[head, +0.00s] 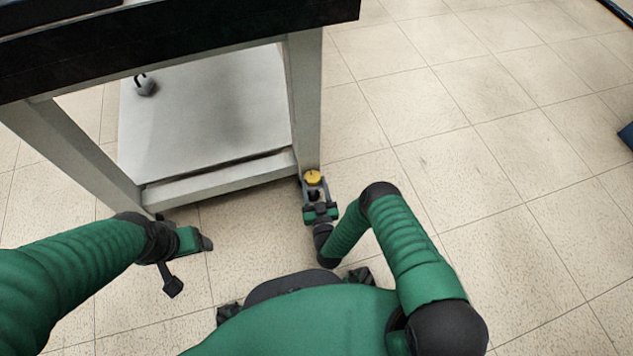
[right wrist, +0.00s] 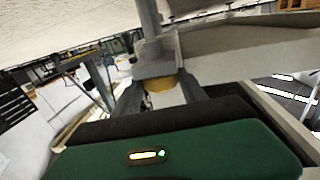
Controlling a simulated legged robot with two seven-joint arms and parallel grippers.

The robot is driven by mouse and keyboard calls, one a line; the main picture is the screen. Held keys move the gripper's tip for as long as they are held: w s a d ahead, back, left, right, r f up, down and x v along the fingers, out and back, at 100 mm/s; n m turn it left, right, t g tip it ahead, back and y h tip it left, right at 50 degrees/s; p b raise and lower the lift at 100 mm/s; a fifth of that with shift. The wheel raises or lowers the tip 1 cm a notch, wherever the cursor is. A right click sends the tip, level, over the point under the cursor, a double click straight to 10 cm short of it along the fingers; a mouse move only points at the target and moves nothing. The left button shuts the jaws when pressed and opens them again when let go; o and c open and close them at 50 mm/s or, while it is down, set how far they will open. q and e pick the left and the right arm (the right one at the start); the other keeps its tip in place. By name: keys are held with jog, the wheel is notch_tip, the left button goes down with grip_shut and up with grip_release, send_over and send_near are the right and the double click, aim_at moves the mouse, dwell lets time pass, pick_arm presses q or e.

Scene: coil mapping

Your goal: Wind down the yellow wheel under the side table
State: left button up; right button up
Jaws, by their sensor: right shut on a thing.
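The yellow wheel (head: 313,178) is at the foot of the side table's near right leg (head: 308,100). My right gripper (head: 315,188) reaches it from the front, low near the floor, and is shut on it. In the right wrist view the yellow wheel (right wrist: 160,84) shows between the two dark fingers (right wrist: 160,92), below a grey metal piece; part of it is hidden. My left gripper (head: 205,243) is low in front of the table, left of the wheel and apart from it; its finger opening is not clear.
The side table has a dark top (head: 200,40) and a pale lower shelf (head: 215,115). A grey hooked weight (head: 146,88) stands on the shelf. The tiled floor (head: 480,130) to the right is clear. A dark blue object (head: 627,136) is at the right edge.

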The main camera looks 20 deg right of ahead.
jog(key=m+h, duration=0.1)
jog(key=h, duration=0.1)
jog(key=a+m+g+h, duration=0.1)
jog(key=h, duration=0.1)
jog(key=shift+f+m+b, duration=0.1)
jog(key=shift+m+b, duration=0.2)
jog(key=shift+m, duration=0.1)
jog(key=m+g+h+b, duration=0.1)
jog(key=h, duration=0.1)
jog(key=m+g+h, duration=0.1)
jog(key=h, duration=0.1)
jog(key=shift+w+a+m+b, duration=0.2)
jog(key=shift+m+b, duration=0.15)
jog(key=shift+m, duration=0.05)
jog(key=shift+w+a+m+g+h+b, duration=0.1)
jog(key=shift+m+g+h+b, duration=0.45)
jog(key=shift+h, duration=0.45)
jog(key=shift+m, duration=0.25)
jog(key=o, duration=1.1)
